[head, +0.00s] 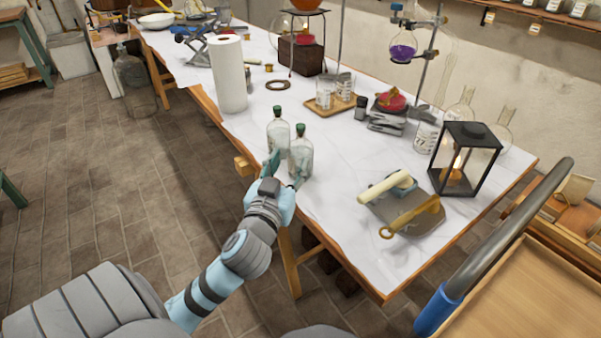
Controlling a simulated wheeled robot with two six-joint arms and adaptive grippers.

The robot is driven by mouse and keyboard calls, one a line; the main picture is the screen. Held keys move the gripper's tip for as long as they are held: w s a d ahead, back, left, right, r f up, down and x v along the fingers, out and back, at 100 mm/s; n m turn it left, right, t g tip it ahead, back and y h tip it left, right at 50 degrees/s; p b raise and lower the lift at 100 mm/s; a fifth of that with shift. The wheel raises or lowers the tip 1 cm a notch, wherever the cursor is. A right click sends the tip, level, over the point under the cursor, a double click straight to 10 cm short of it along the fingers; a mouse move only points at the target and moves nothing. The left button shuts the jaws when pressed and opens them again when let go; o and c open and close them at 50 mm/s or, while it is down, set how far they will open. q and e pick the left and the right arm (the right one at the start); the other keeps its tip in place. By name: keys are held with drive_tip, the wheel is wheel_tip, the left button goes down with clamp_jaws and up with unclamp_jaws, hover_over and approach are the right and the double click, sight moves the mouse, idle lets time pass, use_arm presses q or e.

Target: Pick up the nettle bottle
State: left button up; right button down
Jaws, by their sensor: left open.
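Two clear glass bottles with green stoppers stand upright near the table's left edge: one farther back (278,132) and one nearer (301,158). No label can be read on either, so I cannot tell which is the nettle bottle. My left gripper (285,172) is open at the table edge, its fingers spread just in front of the nearer bottle. One finger overlaps the gap between the bottles and the other is at the nearer bottle's base. I cannot tell if they touch the glass. My right gripper is not in view.
The white-topped table (335,205) is bare right of the bottles. A paper roll (229,75) stands behind them. A wooden tray with jars (330,106), a slate with a pale roller (384,187) and a black lantern (465,158) are to the right.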

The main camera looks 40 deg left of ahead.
sight(299, 131)
use_arm(q)
drive_tip(key=x, duration=0.4)
drive_tip(key=b+x, duration=0.1)
drive_tip(key=x, duration=0.4)
drive_tip(key=a+b+x, duration=0.1)
drive_tip(key=x, duration=0.3)
drive_tip(key=shift+w+r, duration=0.15)
drive_tip(key=shift+r, duration=0.2)
drive_tip(key=shift+c, duration=0.5)
clamp_jaws()
drive_tip(key=shift+r, duration=0.1)
